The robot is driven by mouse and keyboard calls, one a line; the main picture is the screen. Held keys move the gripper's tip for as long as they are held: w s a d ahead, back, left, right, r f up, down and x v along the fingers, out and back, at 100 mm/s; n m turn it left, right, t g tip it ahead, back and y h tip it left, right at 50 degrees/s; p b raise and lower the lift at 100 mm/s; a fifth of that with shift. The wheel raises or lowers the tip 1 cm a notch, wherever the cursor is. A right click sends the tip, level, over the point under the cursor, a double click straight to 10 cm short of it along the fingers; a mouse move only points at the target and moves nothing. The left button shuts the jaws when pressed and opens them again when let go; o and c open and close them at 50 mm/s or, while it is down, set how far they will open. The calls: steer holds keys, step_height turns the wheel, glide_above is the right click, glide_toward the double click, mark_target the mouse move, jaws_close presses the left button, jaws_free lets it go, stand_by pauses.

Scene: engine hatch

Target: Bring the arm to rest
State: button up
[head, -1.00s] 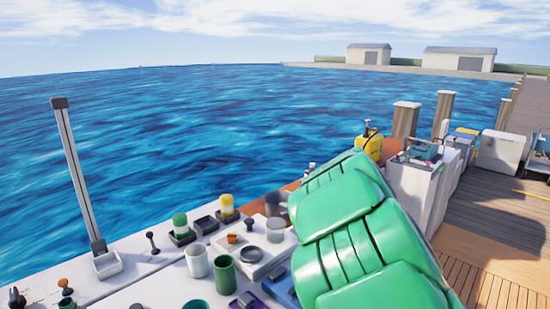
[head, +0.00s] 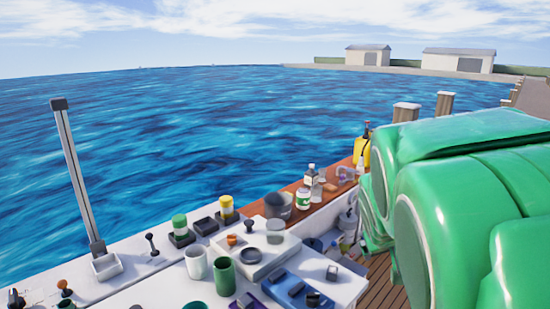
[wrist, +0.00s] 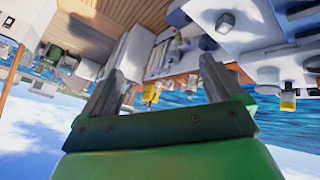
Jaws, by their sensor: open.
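My green arm (head: 440,200) fills the right side of the head view, and its gripper end is not visible there. In the wrist view my gripper (wrist: 165,88) shows two grey fingers standing well apart on a green mount. Nothing is between the fingers. The wrist picture is upside down, with sky low and deck high. The fingers appear clear of the white worktop and its items.
The white worktop (head: 150,290) holds a white cup (head: 196,263), a green cup (head: 224,276) and a blue tray (head: 290,286). A tall post (head: 77,170) stands at left. Bottles (head: 311,182) and a grey pot (head: 278,205) line the wooden ledge. Open water lies beyond.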

steer(key=s+a+f+g+y, duration=0.25)
steer(key=s+a, duration=0.35)
steer(key=s, duration=0.3)
steer(key=s+a+f+n+g+y, duration=0.1)
steer(key=s+a+g+y, duration=0.15)
steer(key=s+a, duration=0.4)
steer(key=s+a+f+g+y, duration=0.1)
steer(key=s+a+f+g, duration=0.2)
steer(key=s, duration=0.8)
steer(key=s+d+r+m+h, duration=0.1)
steer(key=s+d+r, duration=0.1)
steer(key=s, duration=0.4)
steer(key=shift+s+d+r+m+g+h, duration=0.3)
steer(key=shift+d+m+g+h, duration=0.1)
steer(key=shift+d, duration=0.15)
